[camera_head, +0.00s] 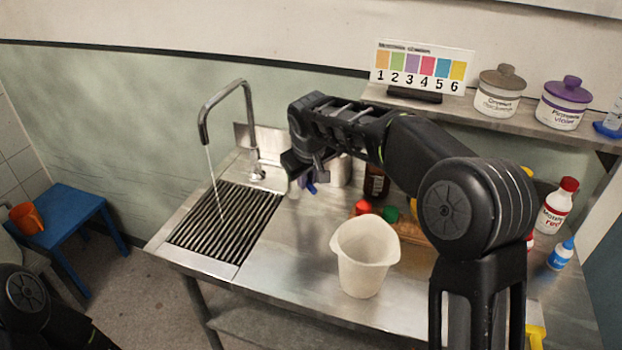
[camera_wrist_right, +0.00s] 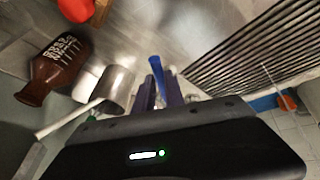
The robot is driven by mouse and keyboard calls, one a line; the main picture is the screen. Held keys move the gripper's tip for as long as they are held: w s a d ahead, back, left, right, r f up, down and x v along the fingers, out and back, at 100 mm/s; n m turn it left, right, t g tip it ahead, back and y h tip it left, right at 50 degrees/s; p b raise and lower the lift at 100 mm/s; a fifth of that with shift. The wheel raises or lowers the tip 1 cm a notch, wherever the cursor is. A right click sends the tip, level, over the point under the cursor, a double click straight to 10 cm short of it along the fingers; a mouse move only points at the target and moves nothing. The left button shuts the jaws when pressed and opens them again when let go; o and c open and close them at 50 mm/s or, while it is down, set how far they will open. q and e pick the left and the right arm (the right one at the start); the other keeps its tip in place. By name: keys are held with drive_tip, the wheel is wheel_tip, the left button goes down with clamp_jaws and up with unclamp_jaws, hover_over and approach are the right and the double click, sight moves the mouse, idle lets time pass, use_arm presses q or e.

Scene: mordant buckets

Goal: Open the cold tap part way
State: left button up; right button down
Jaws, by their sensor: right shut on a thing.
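The cold tap's blue lever (camera_head: 311,188) shows just below my right gripper (camera_head: 304,182) at the back of the steel counter. In the right wrist view the blue lever (camera_wrist_right: 156,66) sticks out from between the fingers of my right gripper (camera_wrist_right: 160,90), which is shut on it. The fingers hide the lower part of the lever. The bent steel spout (camera_head: 247,115) stands to the left, and a thin stream of water (camera_head: 212,178) falls from it onto the ribbed drain grate (camera_head: 225,222). My left gripper is out of view; only part of my left arm shows at the lower left.
A cream jug (camera_head: 362,262) stands on the counter in front of my right arm. A steel mug (camera_wrist_right: 116,90) and a brown bottle (camera_wrist_right: 57,72) stand close to the right gripper. A shelf with labelled jars (camera_head: 498,92) is at the back right.

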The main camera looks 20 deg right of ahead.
drive_tip(key=c, duration=1.4)
unclamp_jaws()
drive_tip(key=shift+r, duration=0.1)
drive_tip(key=b+v, duration=0.1)
drive_tip(key=v, duration=0.6)
drive_tip(key=shift+s+r, duration=0.15)
drive_tip(key=shift+r, duration=0.15)
